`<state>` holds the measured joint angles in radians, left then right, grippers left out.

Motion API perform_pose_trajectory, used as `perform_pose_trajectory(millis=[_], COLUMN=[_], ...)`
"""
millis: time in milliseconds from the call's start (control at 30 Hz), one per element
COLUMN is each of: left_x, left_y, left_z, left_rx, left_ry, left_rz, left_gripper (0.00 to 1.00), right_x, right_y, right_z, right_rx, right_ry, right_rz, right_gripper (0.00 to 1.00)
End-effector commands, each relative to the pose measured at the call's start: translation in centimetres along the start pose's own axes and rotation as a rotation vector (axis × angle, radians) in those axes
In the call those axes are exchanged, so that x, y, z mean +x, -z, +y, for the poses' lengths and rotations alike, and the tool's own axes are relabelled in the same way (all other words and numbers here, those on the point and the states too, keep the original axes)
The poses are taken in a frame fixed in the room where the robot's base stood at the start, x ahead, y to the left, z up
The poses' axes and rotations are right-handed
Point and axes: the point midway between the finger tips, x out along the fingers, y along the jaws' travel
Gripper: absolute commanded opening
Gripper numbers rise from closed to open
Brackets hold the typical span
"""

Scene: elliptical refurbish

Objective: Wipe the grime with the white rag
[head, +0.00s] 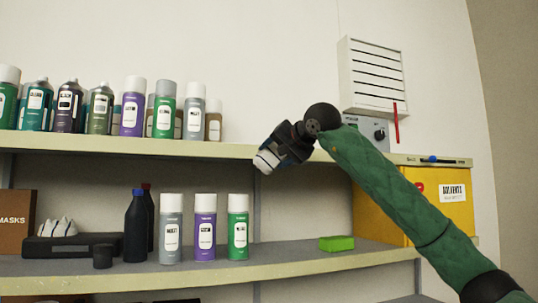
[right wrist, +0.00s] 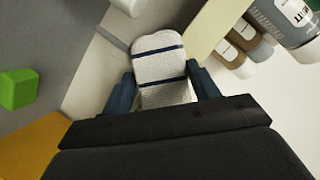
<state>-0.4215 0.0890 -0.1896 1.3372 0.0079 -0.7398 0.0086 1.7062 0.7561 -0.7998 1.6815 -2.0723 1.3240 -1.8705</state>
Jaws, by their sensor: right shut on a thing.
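My right gripper (head: 277,152) is raised in front of the shelving, near the edge of the upper shelf. It is shut on the white rag (head: 266,161), which sticks out at the fingertips. In the right wrist view the rag (right wrist: 160,70) is a folded white textured cloth with dark blue stripes, between the two blue fingers of the gripper (right wrist: 163,88). I cannot make out any grime in either view. My left gripper is not in view.
Several spray cans (head: 163,108) line the upper shelf (head: 230,151) at left. The lower shelf (head: 290,254) holds a purple can (head: 205,228), dark bottles (head: 136,232) and a green block (head: 337,243). A yellow cabinet (head: 372,205) stands behind my right arm. The lower shelf's middle is clear.

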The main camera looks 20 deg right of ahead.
Motion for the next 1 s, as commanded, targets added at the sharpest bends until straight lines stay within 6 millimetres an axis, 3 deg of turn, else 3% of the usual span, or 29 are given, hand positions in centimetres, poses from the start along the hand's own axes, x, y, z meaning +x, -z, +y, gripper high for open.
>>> perform_pose_trajectory(millis=[1000], left_x=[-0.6], left_y=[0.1], left_z=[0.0], left_rx=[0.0], left_ry=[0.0], left_rz=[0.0], left_gripper=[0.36], right_x=[-0.9], right_y=[3.1], right_z=[3.7], right_rx=[0.001], right_ry=[-0.001], right_rz=[0.0], right_gripper=[0.42])
